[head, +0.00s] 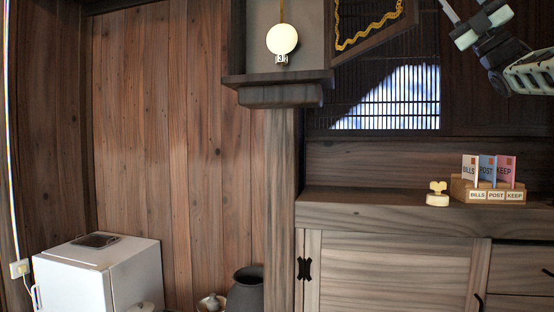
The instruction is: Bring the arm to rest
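My gripper (536,74) is at the upper right of the head view, partly cut off by the right edge. It appears above a wooden cabinet (375,216), in front of the dark wall. My white and black arm comes down from the top edge to it. The fingertips do not show clearly, so I cannot tell whether it is open or shut. I see no object held in the part that shows.
On the cabinet top stand a wooden letter sorter (487,191) marked BILLS, POST, KEEP and a small cream stamp-like object (437,194). A pendulum clock (282,40) hangs left of centre. A white fridge (97,275) and dark pot (246,289) stand lower left.

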